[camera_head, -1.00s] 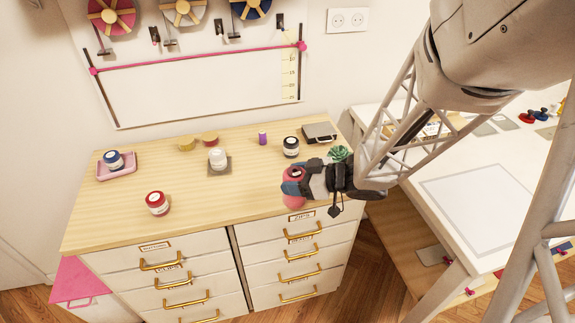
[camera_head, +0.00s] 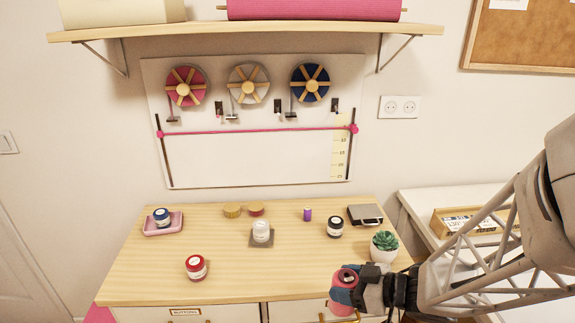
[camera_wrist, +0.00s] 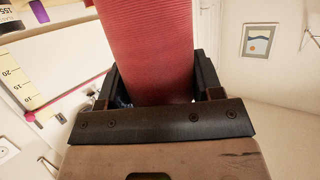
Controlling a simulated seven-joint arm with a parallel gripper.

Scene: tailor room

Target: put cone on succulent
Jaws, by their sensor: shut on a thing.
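My gripper (camera_head: 356,289) is shut on a pinkish-red thread cone (camera_head: 341,304) in front of the dresser's front edge, at the right. In the wrist view, the cone's red wound side (camera_wrist: 145,45) fills the space between the dark jaws. The succulent (camera_head: 384,240) is a green rosette in a white pot near the right end of the wooden dresser top (camera_head: 310,272). The gripper and cone are nearer the camera than the succulent and slightly left of it, apart from it. Part of the cone is hidden by the fingers.
A red-lidded jar (camera_head: 196,268), a white jar (camera_head: 262,232) on a grey square, a black-lidded jar (camera_head: 335,227), a purple spool (camera_head: 307,214) and a grey case (camera_head: 365,214) stand on the dresser. A pink tray (camera_head: 150,228) holds a blue-lidded jar. The front middle is clear.

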